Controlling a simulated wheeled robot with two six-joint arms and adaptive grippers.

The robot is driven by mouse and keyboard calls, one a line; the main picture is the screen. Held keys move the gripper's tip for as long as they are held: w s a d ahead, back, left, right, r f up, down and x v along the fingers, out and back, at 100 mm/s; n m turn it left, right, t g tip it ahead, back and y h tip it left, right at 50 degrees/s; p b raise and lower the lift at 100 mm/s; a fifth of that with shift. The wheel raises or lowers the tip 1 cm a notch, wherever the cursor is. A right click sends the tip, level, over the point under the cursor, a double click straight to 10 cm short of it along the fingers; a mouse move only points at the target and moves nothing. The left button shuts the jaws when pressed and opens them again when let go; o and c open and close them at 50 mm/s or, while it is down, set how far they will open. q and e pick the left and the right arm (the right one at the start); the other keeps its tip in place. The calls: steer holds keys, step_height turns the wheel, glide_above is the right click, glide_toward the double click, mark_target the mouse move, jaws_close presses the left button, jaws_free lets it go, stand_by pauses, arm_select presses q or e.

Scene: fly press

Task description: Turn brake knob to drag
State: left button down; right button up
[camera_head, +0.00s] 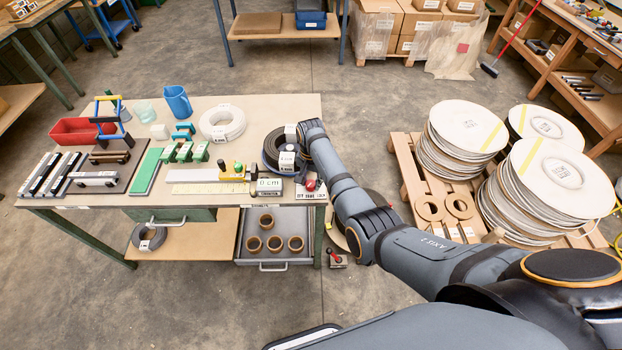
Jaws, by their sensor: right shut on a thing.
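A small red knob (311,185), which I take for the brake knob, is at the right front corner of the workbench (240,108), above a white label. My right arm reaches in from the lower right, and its wrist bends down over this corner. My right gripper (306,176) is small and dark here. It is shut at the knob, and the fingertips are partly hidden. The knob's exact setting is too small to read. My left gripper does not show.
A white coil (222,122) and blue jug (177,101) stand farther left. Stacked discs (560,180) fill a pallet at right. A red-handled part (335,256) is low beside the bench.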

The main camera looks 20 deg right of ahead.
mark_target(311, 183)
steer(key=n+p, duration=0.2)
steer(key=n, duration=0.1)
steer(key=shift+r, duration=0.2)
steer(key=shift+f+n+p, duration=0.15)
steer(key=shift+n+p, duration=0.6)
steer(key=shift+n, duration=1.25)
steer(key=o, duration=1.2)
steer(key=shift+c, duration=0.2)
step_height(311, 183, up, 12)
